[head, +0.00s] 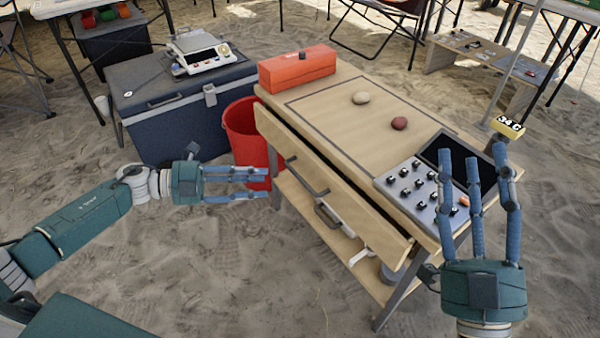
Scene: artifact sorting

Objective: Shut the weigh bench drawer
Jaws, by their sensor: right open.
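The weigh bench (335,112) is a light wooden table in the centre right. Its long drawer (350,205) sticks out along the left side, with a dark gap between its front and the tabletop. A dark bar handle (305,175) is on the drawer front. My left gripper (266,183) points right, its fingers straight and apart, empty. Its tips are left of the drawer handle, with no contact visible. My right gripper (480,165) is open and empty, fingers pointing up over the bench's near right corner, partly covering the dark screen.
On the bench are a red-orange box (297,68), two stones (361,98) (399,123), a panel of dark pieces (412,185) and a dark screen (450,155). A red bucket (243,130) and a blue cooler (180,125) bearing a scale stand left. Sand in front is clear.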

